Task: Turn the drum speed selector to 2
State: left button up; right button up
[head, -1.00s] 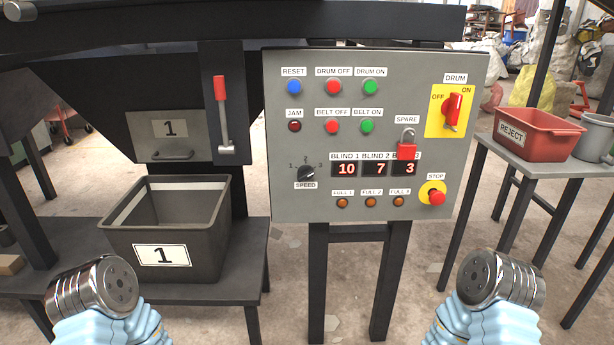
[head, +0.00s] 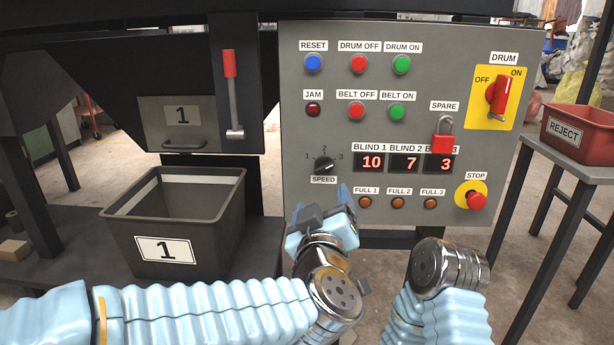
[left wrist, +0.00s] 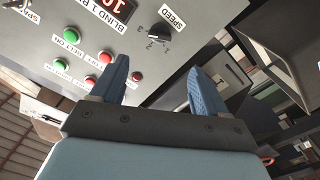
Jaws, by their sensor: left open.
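The speed selector (head: 324,164) is a small black knob low on the left of the grey control panel (head: 400,225), with marks 1, 2 and 3 around it. Its exact setting is too small to read surely. The knob also shows in the left wrist view (left wrist: 158,34), beyond the fingers and apart from them. My left gripper (head: 322,207) is open and empty, just below the knob and in front of the panel's lower edge. Its two blue fingers show spread in the left wrist view (left wrist: 160,78). My right arm shows at lower right, but its gripper does not.
Push buttons, lamps and number displays (head: 404,162) surround the knob. A red padlock (head: 443,142) hangs under SPARE. The red drum switch (head: 499,95) and stop button (head: 476,201) are to the right. A grey bin (head: 190,225) stands left; a red reject bin (head: 580,135) stands right.

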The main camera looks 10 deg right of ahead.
aim_at(325, 170)
pick_arm(q)
jog(key=x, duration=1.3)
jog(key=shift+w+d+f+p, duration=0.1)
jog(key=shift+w+p, duration=0.2)
jog(key=c, duration=1.1)
jog(key=shift+o, duration=0.2)
